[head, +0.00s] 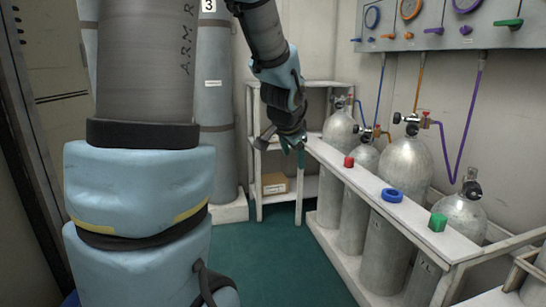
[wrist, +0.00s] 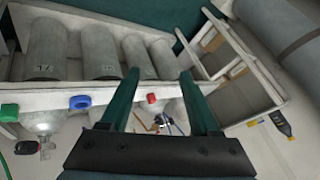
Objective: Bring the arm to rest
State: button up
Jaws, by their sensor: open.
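My arm reaches forward in the head view and hangs its end over the far end of the cylinder rack. My gripper (head: 292,143) is there, beside the rack's top rail, with its jaws pointing down. In the wrist view my gripper (wrist: 165,78) shows two dark green fingers spread apart. Nothing is between the fingertips that I can see held; a red block (wrist: 151,98) shows in the background between them, on the rail. My gripper appears apart from the rail, though the exact gap is hard to tell.
The white rack rail (head: 330,155) carries a red block (head: 349,161), a blue ring (head: 392,195) and a green block (head: 437,222). Grey cylinders (head: 410,160) stand along it with hoses to the wall panel (head: 450,25). A shelf (head: 270,145) holds a box (head: 274,183). Green floor (head: 265,260) is clear.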

jog(key=s+a+f+n+g+y, duration=0.1)
jog(key=s+a+f+n+g, duration=0.2)
jog(key=s+a+f+n, duration=0.4)
jog(key=s+a+f+n+g+y, duration=0.1)
jog(key=s+a+f+n+g, duration=0.1)
jog(key=s+a, duration=0.5)
notch_tip(320, 180, up, 28)
jog(key=s+d+p, duration=0.2)
jog(key=s+p, duration=0.1)
jog(key=p, duration=2.5)
jog(key=shift+n+g+p, duration=0.3)
jog(key=shift+n+p, duration=0.1)
